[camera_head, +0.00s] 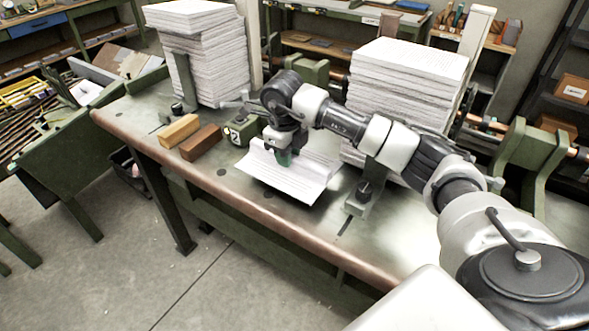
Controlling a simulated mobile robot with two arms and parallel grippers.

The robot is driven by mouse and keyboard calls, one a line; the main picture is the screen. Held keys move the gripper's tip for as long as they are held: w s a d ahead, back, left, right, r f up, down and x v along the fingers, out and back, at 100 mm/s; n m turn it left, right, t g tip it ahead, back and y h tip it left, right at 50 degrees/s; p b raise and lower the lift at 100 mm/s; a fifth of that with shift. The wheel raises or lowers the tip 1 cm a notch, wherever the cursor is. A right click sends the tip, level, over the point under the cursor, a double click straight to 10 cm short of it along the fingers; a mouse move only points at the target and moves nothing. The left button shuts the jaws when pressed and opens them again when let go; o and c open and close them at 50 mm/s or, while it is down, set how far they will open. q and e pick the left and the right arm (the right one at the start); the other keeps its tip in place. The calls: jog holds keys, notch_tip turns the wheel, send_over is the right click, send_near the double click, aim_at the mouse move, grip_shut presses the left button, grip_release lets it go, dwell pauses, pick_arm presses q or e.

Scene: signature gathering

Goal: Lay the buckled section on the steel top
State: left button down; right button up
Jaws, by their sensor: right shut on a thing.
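The buckled section (290,182) is a white, curved set of printed sheets near the front edge of the steel top (232,184). Its right side bends and its left edge curls up. My right gripper (284,157) points down at its upper left part and is shut on it. The fingertips are partly hidden by the gripper body. The section's underside is hidden, so I cannot tell how much of it touches the steel top. My left gripper is not in view.
A tall paper stack (205,60) stands at the back left, another (405,90) behind my right arm.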

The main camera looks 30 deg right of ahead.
aim_at(294, 169)
jog(key=shift+s+d+f, duration=0.15)
jog(key=shift+s+f, duration=0.1)
jog(key=shift+s, duration=0.25)
jog(key=shift+s+d+f, duration=0.15)
jog(key=shift+s+f, duration=0.1)
jog(key=shift+s, duration=0.2)
jog(key=shift+s+f+p, duration=0.15)
jog(key=shift+f+p, duration=0.05)
jog(key=shift+p, duration=0.1)
notch_tip(294, 169, down, 3)
jog(key=shift+f+p, duration=0.2)
jog(key=shift+p, duration=0.4)
jog(key=shift+f, duration=0.25)
jog(key=o, duration=0.9)
jog(key=shift+r, duration=0.15)
jog(key=r+b, duration=0.1)
jog(key=r, duration=0.2)
jog(key=r+b, duration=0.1)
jog(key=r, duration=0.3)
jog(key=r+b, duration=0.1)
jog(key=r, duration=0.3)
jog(key=shift+a, duration=0.4)
jog(key=shift+r, duration=0.4)
